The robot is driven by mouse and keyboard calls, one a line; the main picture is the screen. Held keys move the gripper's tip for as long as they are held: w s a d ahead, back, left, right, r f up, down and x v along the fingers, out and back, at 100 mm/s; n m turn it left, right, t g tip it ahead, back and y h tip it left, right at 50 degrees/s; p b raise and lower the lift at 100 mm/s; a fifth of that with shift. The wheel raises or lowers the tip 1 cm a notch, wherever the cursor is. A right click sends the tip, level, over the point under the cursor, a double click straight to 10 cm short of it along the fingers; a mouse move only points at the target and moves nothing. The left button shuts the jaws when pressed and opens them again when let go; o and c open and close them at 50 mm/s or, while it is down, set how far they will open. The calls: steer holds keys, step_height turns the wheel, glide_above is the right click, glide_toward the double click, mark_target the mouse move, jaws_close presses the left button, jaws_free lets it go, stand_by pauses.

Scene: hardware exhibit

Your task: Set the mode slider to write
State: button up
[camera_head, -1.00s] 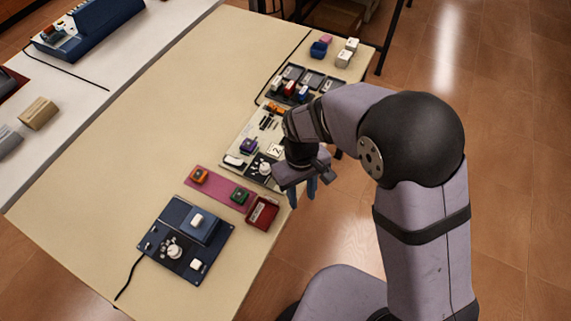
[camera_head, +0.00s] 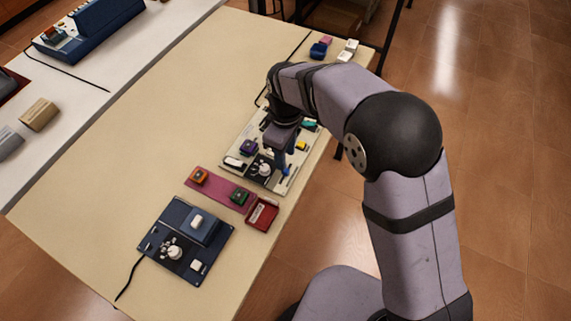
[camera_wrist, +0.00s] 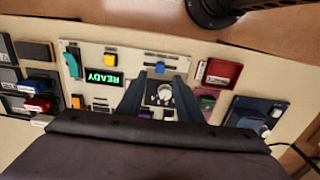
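The pale control board (camera_head: 240,138) lies near the table's right edge. In the wrist view, the board (camera_wrist: 130,62) carries a green READY display (camera_wrist: 104,77), a white dial (camera_wrist: 165,92) on a dark plate, and a small blue slider handle (camera_wrist: 160,66) on a horizontal slot. No label shows which control is the mode slider; the blue handle looks like a slider. My gripper (camera_wrist: 161,75) is open, its two dark fingers apart, with the dial between them in the picture and the blue handle just past the tips. In the head view my gripper (camera_head: 280,165) is over the board; contact cannot be told.
A red tray (camera_head: 262,213), a maroon strip (camera_head: 221,186) and a dark blue device (camera_head: 165,222) lie nearer. The table's left part is clear.

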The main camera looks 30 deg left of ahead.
mark_target(285, 172)
steer(key=shift+f+p, duration=0.7)
steer(key=shift+f, duration=2.4)
jaws_close()
